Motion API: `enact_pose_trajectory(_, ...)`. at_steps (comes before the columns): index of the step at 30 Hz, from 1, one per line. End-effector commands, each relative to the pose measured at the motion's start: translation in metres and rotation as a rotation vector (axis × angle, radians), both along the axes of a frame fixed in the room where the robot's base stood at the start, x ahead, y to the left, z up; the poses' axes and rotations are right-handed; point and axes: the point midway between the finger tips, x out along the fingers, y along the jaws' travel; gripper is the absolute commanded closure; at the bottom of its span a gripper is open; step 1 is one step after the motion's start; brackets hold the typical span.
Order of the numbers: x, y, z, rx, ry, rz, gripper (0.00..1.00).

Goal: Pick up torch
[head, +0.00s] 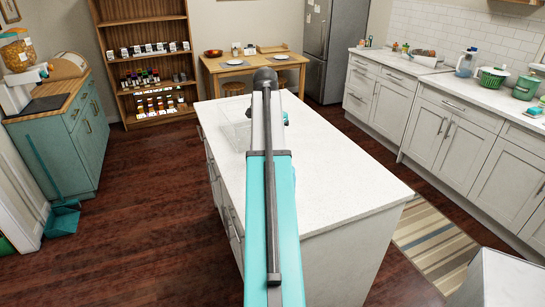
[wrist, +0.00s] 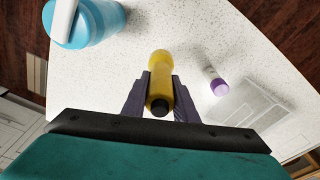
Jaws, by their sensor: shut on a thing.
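The torch (wrist: 160,68) is yellow with a dark end and shows in the wrist view between the two dark fingers of my gripper (wrist: 159,93). My gripper is shut on the torch, over the white speckled top of the island. I cannot tell whether the torch touches the island top. In the head view my own arm reaches out over the island (head: 325,180) and hides the gripper and the torch.
In the wrist view, a blue container (wrist: 92,24) stands at upper left. A white stick with a purple end (wrist: 219,87) lies right of the torch, near a clear box (wrist: 250,105). The near island top is clear in the head view.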

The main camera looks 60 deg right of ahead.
Motion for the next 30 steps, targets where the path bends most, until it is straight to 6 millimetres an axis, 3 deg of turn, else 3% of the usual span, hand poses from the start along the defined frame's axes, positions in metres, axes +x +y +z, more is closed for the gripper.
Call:
enact_pose_trajectory(9, 0.0, 0.0, 0.02, -0.001, -0.001, 0.0, 1.0)
enact_pose_trajectory(30, 0.002, 0.001, 0.02, -0.001, 0.0, 0.005, 1.0)
